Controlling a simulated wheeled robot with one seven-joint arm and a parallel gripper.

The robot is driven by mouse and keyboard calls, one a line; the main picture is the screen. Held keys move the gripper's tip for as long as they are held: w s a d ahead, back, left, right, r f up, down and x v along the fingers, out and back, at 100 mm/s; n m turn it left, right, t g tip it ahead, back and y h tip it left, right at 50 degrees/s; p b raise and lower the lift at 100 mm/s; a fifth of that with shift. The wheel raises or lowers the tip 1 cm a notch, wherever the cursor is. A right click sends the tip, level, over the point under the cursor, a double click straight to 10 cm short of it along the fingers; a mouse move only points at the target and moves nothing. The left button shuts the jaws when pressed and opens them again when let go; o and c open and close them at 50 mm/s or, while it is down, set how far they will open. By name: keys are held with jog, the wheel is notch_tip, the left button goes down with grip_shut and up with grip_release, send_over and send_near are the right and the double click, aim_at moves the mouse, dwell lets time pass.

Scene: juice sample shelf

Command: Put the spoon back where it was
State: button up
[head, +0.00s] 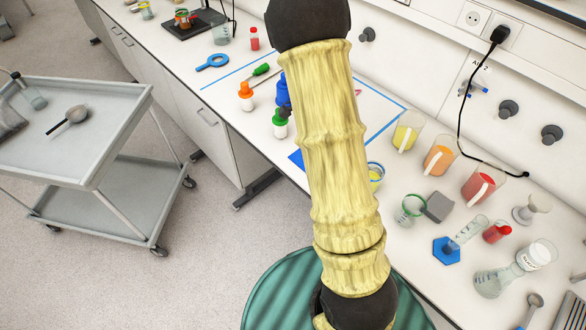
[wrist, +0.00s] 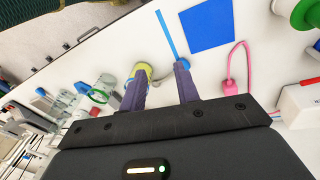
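A spoon with a grey round bowl and a dark handle (head: 70,119) lies on the top of the grey trolley (head: 110,130) at the left in the head view. Another spoon-like metal item (head: 533,304) stands or lies at the bench's lower right; its details are too small to tell. My gripper (wrist: 160,84) shows in the wrist view with its two dark fingers apart and nothing between them. It is over the white bench (wrist: 225,70), near a yellow-topped container (wrist: 142,69) by the left finger. In the head view my arm hides the gripper.
Beakers of yellow (head: 408,133), orange (head: 440,156) and red (head: 484,185) juice stand along the bench's back. A flask (head: 492,282) and a blue hexagonal base (head: 447,250) stand at the right. A pink loop (wrist: 235,65) lies near the gripper. Bare floor separates bench and trolley.

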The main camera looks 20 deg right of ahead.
jog(key=s+a+r+n+t, duration=0.2)
jog(key=s+a+r+n, duration=0.2)
jog(key=s+a+n, duration=0.2)
jog(key=s+a+r+n+t+y, duration=0.1)
jog(key=s+a+r+n+t, duration=0.1)
jog(key=s+a+n, duration=0.5)
jog(key=s+r+n, duration=0.1)
jog(key=n, duration=0.1)
jog(key=shift+a+r+n+y, duration=0.3)
jog(key=shift+r+n, duration=0.05)
jog(key=shift+n, duration=0.05)
jog(key=shift+f+b, duration=0.6)
jog(key=shift+w, duration=0.1)
